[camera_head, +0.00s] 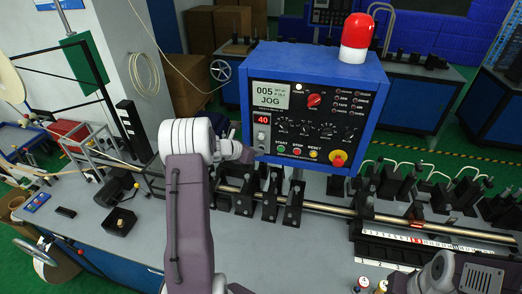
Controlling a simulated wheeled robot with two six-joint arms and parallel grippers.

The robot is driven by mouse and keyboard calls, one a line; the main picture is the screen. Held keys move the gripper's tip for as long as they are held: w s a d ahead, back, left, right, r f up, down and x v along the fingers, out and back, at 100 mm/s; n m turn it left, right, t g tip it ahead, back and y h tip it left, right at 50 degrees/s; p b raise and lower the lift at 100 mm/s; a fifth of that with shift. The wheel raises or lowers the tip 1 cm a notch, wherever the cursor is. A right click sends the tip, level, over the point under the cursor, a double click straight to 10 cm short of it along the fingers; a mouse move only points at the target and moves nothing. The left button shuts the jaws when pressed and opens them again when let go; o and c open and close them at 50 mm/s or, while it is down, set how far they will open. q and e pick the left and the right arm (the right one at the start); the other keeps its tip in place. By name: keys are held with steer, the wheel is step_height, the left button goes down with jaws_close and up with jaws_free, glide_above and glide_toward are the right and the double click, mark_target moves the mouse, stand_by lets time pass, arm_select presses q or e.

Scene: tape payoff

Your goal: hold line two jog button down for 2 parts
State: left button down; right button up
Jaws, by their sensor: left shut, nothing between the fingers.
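A blue control box (315,100) with a black front stands in the middle. Its screen (269,96) reads 005 and JOG, and a red display (263,120) below reads 40. Along its lower edge are a green start button (281,149), a red stop button (298,152) and a yellow reset button (313,155). Other labels are too small to read, so I cannot tell which control is the line two jog button. My left gripper (242,153) is shut and empty at the box's lower left corner; I cannot tell whether it touches.
A red and white beacon (357,38) tops the box. A red emergency knob (338,159) sits at its lower right. A metal rail (320,207) with black brackets crosses the grey bench.

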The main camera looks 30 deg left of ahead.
stand_by(0.6)
arm_select(q)
steer(key=shift+s+d+b, duration=0.2)
steer(key=shift+s+b, duration=0.45)
steer(key=shift+s, duration=0.2)
steer(key=s+b, duration=0.1)
steer(key=s, duration=0.1)
steer(key=s+d+b, duration=0.1)
steer(key=s, duration=0.1)
steer(key=shift+s+d+b, duration=0.1)
steer(key=shift+s+b, duration=0.25)
steer(key=shift+s, duration=0.05)
